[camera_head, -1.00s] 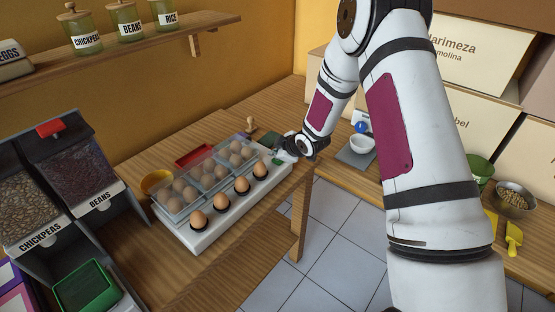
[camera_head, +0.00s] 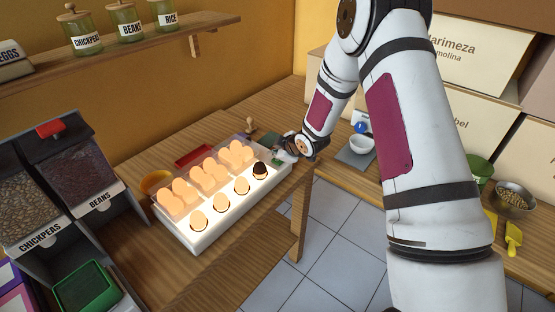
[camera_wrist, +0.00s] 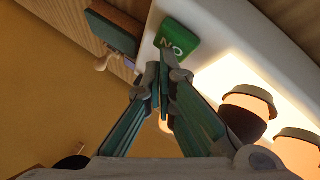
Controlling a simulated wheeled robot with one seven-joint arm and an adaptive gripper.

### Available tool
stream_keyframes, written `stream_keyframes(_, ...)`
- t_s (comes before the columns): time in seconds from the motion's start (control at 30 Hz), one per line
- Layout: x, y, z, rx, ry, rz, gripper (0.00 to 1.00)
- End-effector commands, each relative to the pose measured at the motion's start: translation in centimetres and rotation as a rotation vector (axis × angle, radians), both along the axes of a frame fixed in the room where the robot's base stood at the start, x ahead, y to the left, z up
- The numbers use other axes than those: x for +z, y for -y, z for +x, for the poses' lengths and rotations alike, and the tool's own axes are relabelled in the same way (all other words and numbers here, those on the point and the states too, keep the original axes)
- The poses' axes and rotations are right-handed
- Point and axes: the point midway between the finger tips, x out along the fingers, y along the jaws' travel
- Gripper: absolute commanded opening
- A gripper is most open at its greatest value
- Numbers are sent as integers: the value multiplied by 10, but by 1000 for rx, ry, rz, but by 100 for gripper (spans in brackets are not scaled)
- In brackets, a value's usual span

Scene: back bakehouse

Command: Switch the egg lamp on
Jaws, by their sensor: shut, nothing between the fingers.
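The egg lamp (camera_head: 203,240) is a long white box on the wooden counter, and its top glows brightly. Several eggs (camera_head: 222,203) stand in holes along its front; most glow, while the one nearest my gripper looks dark. A clear carton of glowing eggs (camera_head: 208,176) is at its back. My gripper (camera_head: 279,158) is at the lamp's far right end. In the wrist view my gripper (camera_wrist: 165,62) is shut and empty, its tips at the green switch (camera_wrist: 179,40) lettered "ON". Whether they touch it is hard to tell.
A red tray (camera_head: 194,155), a yellow bowl (camera_head: 156,182) and a wooden-handled stamp (camera_head: 250,125) lie behind the lamp. Dispensers (camera_head: 85,175) stand at left. A scale with a white bowl (camera_head: 362,144) is right of my gripper. Tiled floor is open in front.

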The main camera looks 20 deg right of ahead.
Motion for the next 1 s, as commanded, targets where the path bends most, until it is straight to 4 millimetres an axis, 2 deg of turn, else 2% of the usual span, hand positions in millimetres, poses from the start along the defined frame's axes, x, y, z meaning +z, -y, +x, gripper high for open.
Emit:
stream_keyframes(0.13,8,0,0,0,1,0,0)
stream_keyframes(0.47,9,0,0,0,1,0,0)
stream_keyframes(1.0,57,0,-1,0,3,1,0)
